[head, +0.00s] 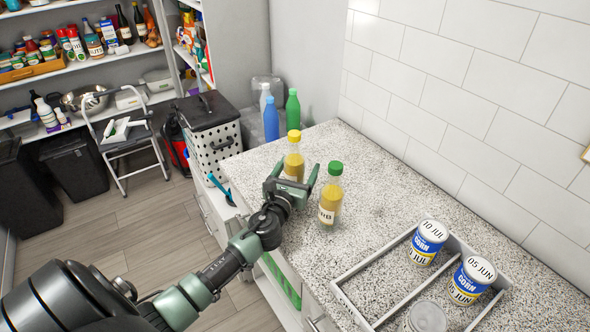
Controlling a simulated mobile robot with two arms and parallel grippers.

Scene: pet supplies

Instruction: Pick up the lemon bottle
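A clear bottle with a yellow cap and yellow contents (294,162) stands upright on the speckled counter. A second clear bottle with a green cap, yellow contents and a partly hidden label (331,194) stands nearer, to its right. No label reading "lemon" is legible on either, so I cannot tell which is the lemon bottle. My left gripper (296,174) is open, its fingers on either side of the yellow-capped bottle's lower part in the picture. They hide its base, and I cannot tell whether they touch it. The right finger is close beside the green-capped bottle. My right gripper is not in view.
A divided grey tray (345,296) at the front right holds corn cans (427,243) and a grey-lidded container (427,317). Blue (271,120) and green (292,107) bottles stand at the back by the wall. The counter (385,210) right of the yellow bottles is clear.

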